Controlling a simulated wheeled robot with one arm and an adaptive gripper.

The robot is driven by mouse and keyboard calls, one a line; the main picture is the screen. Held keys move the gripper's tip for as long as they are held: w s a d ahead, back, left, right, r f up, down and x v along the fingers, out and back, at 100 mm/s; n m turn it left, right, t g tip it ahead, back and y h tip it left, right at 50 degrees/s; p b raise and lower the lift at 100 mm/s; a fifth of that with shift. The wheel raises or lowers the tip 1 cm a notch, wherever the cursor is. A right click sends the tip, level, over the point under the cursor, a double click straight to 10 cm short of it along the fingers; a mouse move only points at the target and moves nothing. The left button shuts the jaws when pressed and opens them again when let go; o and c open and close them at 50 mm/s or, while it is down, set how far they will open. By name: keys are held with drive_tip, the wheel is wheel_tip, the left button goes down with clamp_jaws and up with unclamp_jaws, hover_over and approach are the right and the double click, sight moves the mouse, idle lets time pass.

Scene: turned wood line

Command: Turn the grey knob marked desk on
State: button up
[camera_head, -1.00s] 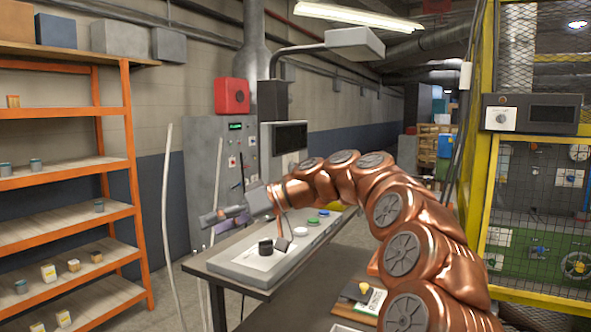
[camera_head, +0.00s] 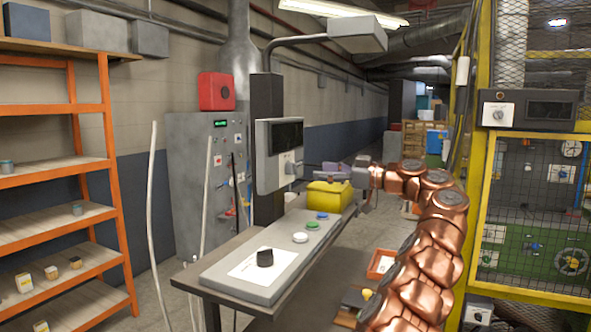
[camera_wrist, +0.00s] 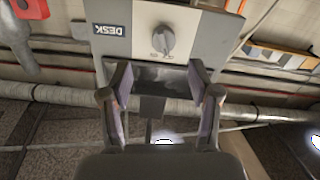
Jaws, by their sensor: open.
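The grey knob marked DESK (camera_wrist: 163,40) is on a panel, with its black DESK label (camera_wrist: 109,30) beside it; the wrist view shows them upside down. In the head view the grey knob (camera_head: 292,165) is small, on the post-mounted box with a dark screen. My gripper (camera_wrist: 160,80) is open and empty, its two fingers spread toward the panel. The knob appears beyond the fingertips, not between them. In the head view my gripper (camera_head: 322,170) is just right of the knob; any contact is too small to tell.
A workbench (camera_head: 250,272) below carries a black knob (camera_head: 265,257) and white, green and blue buttons. A yellow box (camera_head: 329,196) is close under my gripper. A lamp (camera_head: 355,35) hangs above. A yellow mesh cage (camera_head: 535,200) stands right, orange shelves (camera_head: 115,180) left.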

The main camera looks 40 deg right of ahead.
sight(293, 169)
drive_tip(key=p+x, duration=0.1)
drive_tip(key=x, duration=0.7)
drive_tip(key=shift+a, duration=0.25)
drive_tip(key=shift+s, duration=0.1)
drive_tip(key=c, duration=1.1)
